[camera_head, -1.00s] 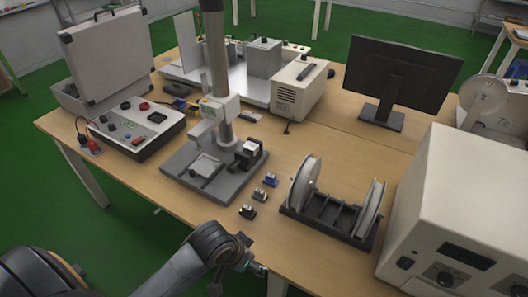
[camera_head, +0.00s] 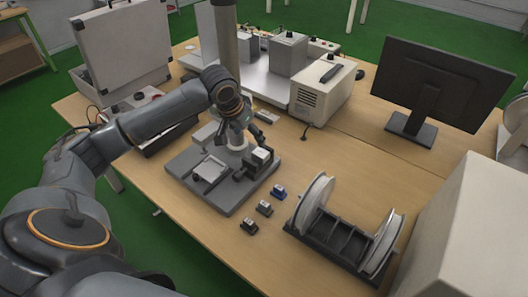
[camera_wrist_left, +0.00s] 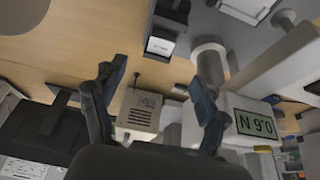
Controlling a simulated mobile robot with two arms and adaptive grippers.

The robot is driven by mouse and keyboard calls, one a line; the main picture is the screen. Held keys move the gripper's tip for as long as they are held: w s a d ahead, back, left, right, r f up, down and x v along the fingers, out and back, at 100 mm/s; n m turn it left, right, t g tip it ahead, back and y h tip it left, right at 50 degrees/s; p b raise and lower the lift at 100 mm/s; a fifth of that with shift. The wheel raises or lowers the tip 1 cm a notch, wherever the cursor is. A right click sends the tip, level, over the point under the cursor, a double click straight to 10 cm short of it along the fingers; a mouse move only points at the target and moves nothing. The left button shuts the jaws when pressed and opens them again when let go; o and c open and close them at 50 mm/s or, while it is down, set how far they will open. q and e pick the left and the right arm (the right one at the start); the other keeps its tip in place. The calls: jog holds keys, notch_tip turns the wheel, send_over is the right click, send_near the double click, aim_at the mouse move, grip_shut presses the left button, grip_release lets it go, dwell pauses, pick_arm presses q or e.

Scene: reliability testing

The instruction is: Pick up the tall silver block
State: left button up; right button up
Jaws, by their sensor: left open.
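A small block with a pale silver face (camera_head: 261,156) sits upright in a dark holder at the right of the test stand's grey base (camera_head: 222,203). It also shows at the top of the left wrist view (camera_wrist_left: 160,46). It is the likeliest tall silver block, though its full height is hidden. My left gripper (camera_head: 242,135) is open and empty, close above and behind this block, beside the stand's column. In the left wrist view its two spread fingers (camera_wrist_left: 158,92) have nothing between them that they touch. My right gripper is not in view.
The column (camera_head: 224,40) and the force gauge with its display (camera_wrist_left: 255,123) stand close to my gripper.

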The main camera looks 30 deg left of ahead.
pick_arm(q)
send_over(259, 154)
jog(key=s, duration=0.3)
jog(key=f, duration=0.7)
jog(key=shift+w+d, duration=0.15)
jog(key=shift+w, duration=0.1)
jog(key=shift+w+f+p, duration=0.3)
jog(key=shift+f+p, duration=0.1)
jog(key=shift+f, duration=0.25)
jog(key=x, duration=0.4)
jog(key=shift+w+a+f, duration=0.1)
jog(key=shift+a+f, duration=0.05)
jog(key=shift+a, duration=0.05)
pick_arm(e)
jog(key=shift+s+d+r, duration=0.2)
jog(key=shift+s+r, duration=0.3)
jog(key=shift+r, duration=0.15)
pick_arm(q)
jog(key=c, duration=1.3)
